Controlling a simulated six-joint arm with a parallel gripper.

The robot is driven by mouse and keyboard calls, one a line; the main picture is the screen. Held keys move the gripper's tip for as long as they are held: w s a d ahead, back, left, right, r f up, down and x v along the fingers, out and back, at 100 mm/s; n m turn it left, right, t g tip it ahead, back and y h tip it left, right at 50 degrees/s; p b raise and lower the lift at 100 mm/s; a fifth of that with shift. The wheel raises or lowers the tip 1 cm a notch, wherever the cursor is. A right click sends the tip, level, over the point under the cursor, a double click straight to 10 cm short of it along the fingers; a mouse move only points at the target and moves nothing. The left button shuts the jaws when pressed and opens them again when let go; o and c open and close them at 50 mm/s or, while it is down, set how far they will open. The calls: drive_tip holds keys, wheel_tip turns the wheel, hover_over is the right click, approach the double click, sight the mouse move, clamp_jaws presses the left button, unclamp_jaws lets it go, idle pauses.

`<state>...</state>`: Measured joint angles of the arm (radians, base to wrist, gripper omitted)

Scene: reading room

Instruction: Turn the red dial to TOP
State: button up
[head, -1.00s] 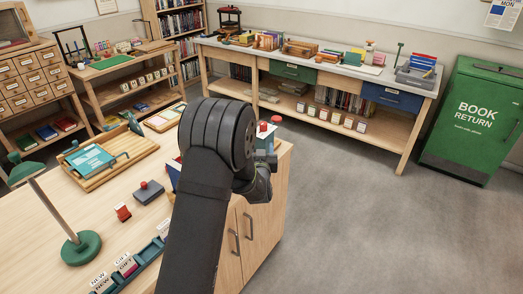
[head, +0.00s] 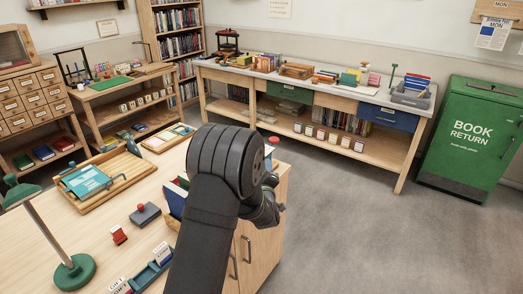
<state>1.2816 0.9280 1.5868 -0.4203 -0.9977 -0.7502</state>
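I cannot make out a dial with a TOP mark. A small round red piece (head: 274,140) shows at the far right corner of the wooden desk, just past my arm; I cannot tell whether it is the dial. My gripper (head: 276,208) is at the right edge of the desk, mostly behind my dark arm, and points away to the right. Its fingers are too small and hidden to show open or shut. My arm covers part of the desk's right end.
On the desk (head: 75,232) stand a green-based lamp (head: 74,272), a red-handled grey block (head: 145,214), a small red piece (head: 119,235) and a wooden tray (head: 88,207). A long bench (head: 330,98) runs behind. A green book return bin (head: 472,140) stands right. The grey floor between is clear.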

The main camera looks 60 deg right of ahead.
drive_tip(key=w+d+n, duration=0.3)
drive_tip(key=d+n, duration=0.1)
drive_tip(key=n, duration=0.4)
drive_tip(key=w+d+n+t+y, duration=0.1)
drive_tip(key=w+d+n, duration=0.2)
drive_tip(key=n, duration=0.6)
drive_tip(key=w+d+n, duration=0.3)
drive_tip(key=d+n, duration=0.3)
drive_tip(key=n, duration=0.3)
drive_tip(key=shift+w+f+t+y, duration=0.2)
drive_tip(key=shift+f+t+y, duration=0.1)
drive_tip(key=shift+t+y, duration=0.1)
drive_tip(key=c, duration=1)
